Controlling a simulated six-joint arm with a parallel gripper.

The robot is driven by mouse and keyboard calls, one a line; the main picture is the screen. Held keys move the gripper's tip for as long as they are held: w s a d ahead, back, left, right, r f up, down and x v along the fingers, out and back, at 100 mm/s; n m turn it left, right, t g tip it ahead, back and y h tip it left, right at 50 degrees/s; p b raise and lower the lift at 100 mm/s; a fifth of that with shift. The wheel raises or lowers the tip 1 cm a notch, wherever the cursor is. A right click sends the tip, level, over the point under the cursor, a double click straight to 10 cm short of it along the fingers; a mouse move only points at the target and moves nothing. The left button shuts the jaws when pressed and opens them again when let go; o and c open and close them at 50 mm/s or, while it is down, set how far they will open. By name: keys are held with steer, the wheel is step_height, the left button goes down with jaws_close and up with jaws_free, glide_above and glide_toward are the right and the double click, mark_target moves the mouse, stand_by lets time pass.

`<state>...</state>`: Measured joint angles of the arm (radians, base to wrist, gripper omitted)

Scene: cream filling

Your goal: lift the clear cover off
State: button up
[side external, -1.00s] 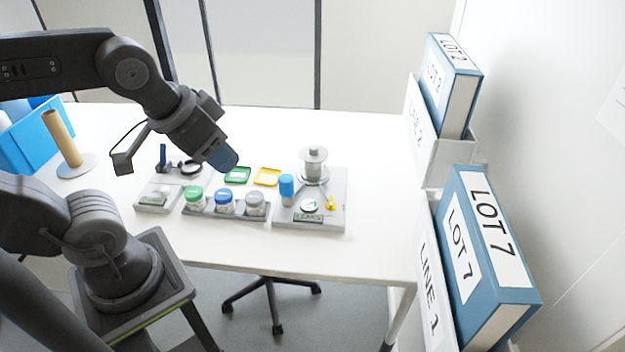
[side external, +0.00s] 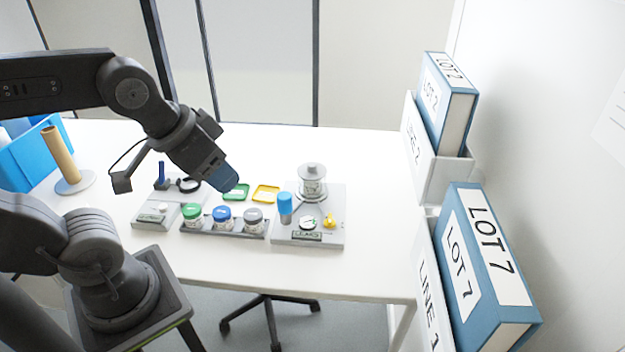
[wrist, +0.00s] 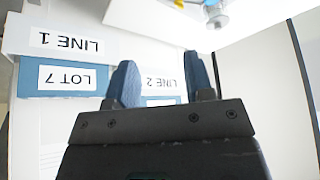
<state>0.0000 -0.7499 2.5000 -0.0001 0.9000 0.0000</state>
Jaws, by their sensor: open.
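The clear cover (side external: 312,187), with a grey knob on top, stands upright at the back of the grey station on the right of the table in the side external view. What is inside it is too small to tell. A grey-topped piece that looks like it shows at the upper right edge of the wrist view (wrist: 214,17). My gripper (side external: 225,180) is above the table, left of the cover and apart from it. In the wrist view its two blue fingers (wrist: 160,82) are spread with nothing between them.
A blue-capped cylinder (side external: 285,205) and a yellow piece (side external: 329,221) stand in front of the cover. Jars with green, blue and grey lids (side external: 222,214) sit in a rack to the left. Binders (side external: 490,260) stand at the right edge. The front table strip is clear.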

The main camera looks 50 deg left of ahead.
steer(key=o, duration=0.9)
steer(key=shift+o, duration=0.2)
steer(key=n+g+y, duration=0.2)
steer(key=n+y, duration=0.1)
steer(key=n, duration=0.4)
glide_above(312, 171)
steer(key=s+d, duration=0.3)
steer(key=s, duration=0.1)
step_height(312, 171, down, 14)
steer(key=x, duration=0.8)
steer(key=shift+w+a+f, duration=0.2)
steer(key=shift+w+a, duration=0.1)
steer(key=shift+w, duration=0.1)
steer(key=shift+x, duration=2.9)
